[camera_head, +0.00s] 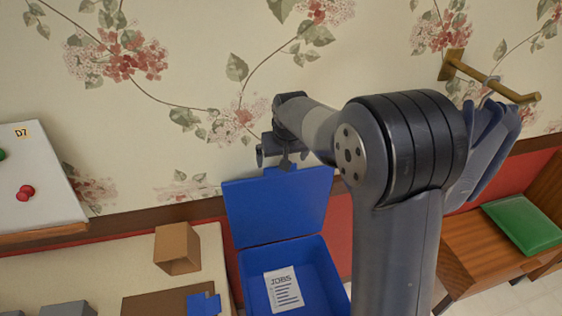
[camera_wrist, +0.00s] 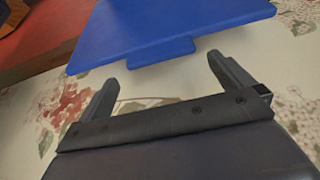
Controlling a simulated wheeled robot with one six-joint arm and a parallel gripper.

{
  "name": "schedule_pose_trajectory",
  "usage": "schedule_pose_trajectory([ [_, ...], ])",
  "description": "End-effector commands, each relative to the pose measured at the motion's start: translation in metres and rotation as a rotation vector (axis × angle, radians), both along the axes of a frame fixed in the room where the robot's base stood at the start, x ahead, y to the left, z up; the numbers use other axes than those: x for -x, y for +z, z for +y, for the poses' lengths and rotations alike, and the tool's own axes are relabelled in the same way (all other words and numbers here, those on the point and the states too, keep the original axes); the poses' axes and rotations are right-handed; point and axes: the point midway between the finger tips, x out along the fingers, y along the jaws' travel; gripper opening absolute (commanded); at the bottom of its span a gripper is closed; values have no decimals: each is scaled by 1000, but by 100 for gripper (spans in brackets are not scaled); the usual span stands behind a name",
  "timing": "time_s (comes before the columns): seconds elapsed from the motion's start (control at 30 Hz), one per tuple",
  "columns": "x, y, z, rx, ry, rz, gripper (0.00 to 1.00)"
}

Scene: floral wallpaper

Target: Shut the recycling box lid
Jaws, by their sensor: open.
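The blue recycling box (camera_head: 322,272) stands open below my arm in the head view. Its blue lid (camera_head: 278,208) is raised, leaning up toward the wall behind. A paper marked JOBS (camera_head: 283,289) shows at the box. My gripper (camera_head: 285,163) is at the lid's top edge, in front of the wall. In the wrist view the lid (camera_wrist: 165,30) fills the top, with a small tab on its edge. My gripper (camera_wrist: 165,80) has its two fingers spread apart, with the tab beyond and between them. Nothing is held. Whether a finger touches the lid I cannot tell.
A table (camera_head: 100,277) to the left holds a cardboard box (camera_head: 177,248) and other items. On the right are a wall rail (camera_head: 490,80) and a wooden bench (camera_head: 475,250) with a green cushion (camera_head: 524,224).

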Motion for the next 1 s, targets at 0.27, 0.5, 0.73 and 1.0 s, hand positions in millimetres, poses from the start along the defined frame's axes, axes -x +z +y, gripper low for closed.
schedule_pose_trajectory([
  [0.27, -14, -33, 2, 1, -1, 1, 100],
  [0.5, -16, -40, 3, 0, -1, -2, 100],
  [0.73, -16, -40, 3, 0, -1, -2, 94],
  [1.0, -16, -40, 3, 0, -1, -2, 72],
])
